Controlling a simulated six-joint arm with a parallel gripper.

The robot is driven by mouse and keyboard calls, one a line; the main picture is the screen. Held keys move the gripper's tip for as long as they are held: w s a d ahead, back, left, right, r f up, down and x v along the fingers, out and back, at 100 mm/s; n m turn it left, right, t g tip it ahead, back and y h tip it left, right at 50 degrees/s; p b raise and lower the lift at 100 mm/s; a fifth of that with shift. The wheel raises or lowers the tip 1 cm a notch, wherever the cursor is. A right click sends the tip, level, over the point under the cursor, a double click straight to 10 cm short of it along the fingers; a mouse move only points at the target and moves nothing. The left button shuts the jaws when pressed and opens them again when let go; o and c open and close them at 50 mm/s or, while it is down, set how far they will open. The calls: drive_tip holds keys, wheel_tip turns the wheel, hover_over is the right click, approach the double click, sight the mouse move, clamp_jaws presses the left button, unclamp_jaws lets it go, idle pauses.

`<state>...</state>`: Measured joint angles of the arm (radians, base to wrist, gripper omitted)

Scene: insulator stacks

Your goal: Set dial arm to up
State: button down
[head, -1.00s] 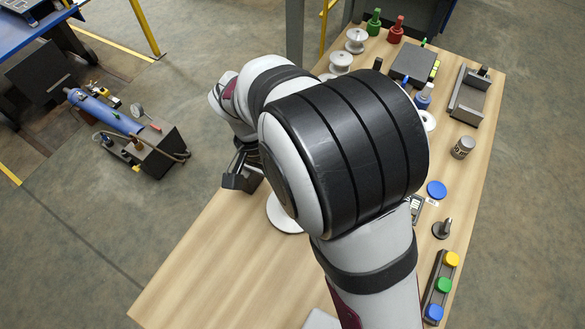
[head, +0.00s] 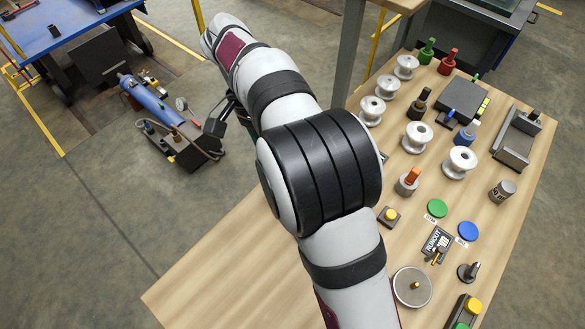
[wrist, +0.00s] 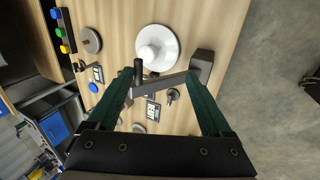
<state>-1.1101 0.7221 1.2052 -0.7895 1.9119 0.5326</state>
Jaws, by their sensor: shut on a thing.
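A grey bar (wrist: 172,83) lies across the wrist view between my gripper's (wrist: 160,92) green fingers. It has a dark upright post (wrist: 138,73) at one end and a dark block (wrist: 202,64) at the other. It may be the dial arm, but I cannot be sure. My gripper is shut on it; the exact contact is hard to see. In the head view my gripper is mostly hidden behind my arm, with the dark block (head: 213,127) showing beside it. A white disc with a round knob (wrist: 158,47) is beyond the bar; my arm hides it in the head view.
The wooden table (head: 220,265) is bare at its front left. A machine with a blue cylinder (head: 150,103) is on the floor at left.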

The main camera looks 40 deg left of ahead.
drive_tip(key=shift+s+a+f, duration=0.1)
drive_tip(key=shift+a+f, duration=0.1)
drive_tip(key=shift+a, duration=0.55)
idle(0.7)
